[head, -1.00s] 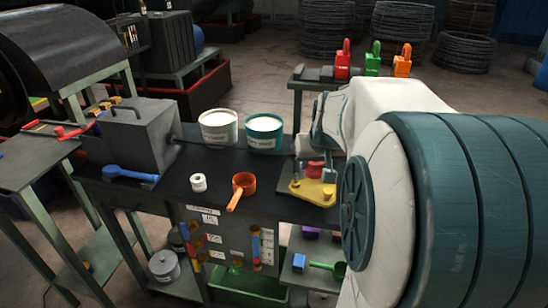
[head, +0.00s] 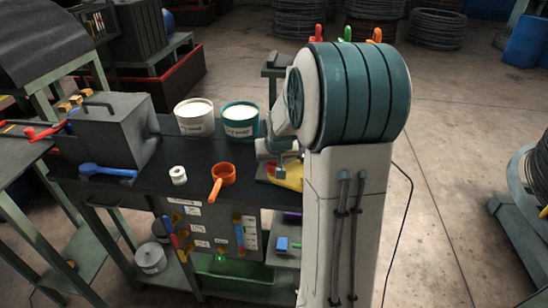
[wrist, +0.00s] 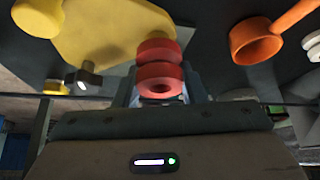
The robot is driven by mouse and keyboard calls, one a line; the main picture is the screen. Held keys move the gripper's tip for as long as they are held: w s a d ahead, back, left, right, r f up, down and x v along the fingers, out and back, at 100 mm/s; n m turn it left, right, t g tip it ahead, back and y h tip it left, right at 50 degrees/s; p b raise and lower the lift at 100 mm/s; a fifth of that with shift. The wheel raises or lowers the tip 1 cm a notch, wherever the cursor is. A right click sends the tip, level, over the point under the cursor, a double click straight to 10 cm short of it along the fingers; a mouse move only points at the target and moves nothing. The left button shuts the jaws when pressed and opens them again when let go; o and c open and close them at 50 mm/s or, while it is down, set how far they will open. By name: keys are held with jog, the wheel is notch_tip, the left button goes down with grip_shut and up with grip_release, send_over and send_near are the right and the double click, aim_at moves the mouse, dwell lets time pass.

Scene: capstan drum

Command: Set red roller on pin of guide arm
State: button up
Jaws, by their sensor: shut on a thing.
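The red roller (wrist: 160,78) is a spool with two thick rims and a centre hole, in the middle of the wrist view. My gripper (wrist: 160,68) is shut on it; bluish-grey finger parts show at both sides. The yellow guide arm (wrist: 105,30) is a flat plate behind and up-left of the roller in the wrist view. I cannot tell whether the roller touches it, and I cannot make out the pin. In the head view the guide arm (head: 290,178) shows partly at the bench's right end, beside my arm.
An orange cup with a handle (head: 223,174) and a white roll (head: 178,176) stand on the dark bench. Two tubs, one white (head: 195,120) and one teal (head: 240,121), stand behind them. A blue tool (head: 106,171) lies left by a grey box (head: 113,135).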

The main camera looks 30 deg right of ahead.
jog(key=shift+f, duration=0.2)
jog(key=o, duration=1.1)
jog(key=shift+r, duration=0.1)
jog(key=shift+o, duration=0.2)
jog(key=shift+r, duration=0.25)
jog(key=b+v, duration=0.1)
jog(key=v, duration=1.1)
jog(key=s+a+f+n+g, duration=0.1)
jog(key=s+a+f, duration=0.1)
jog(key=s+a, duration=0.5)
jog(key=s+a+f+n+g+y, duration=0.1)
jog(key=s+a+f+n, duration=0.1)
jog(key=s+a, duration=0.5)
jog(key=s, duration=0.6)
jog(key=shift+s+a+y, duration=0.15)
jog(key=shift+y, duration=0.15)
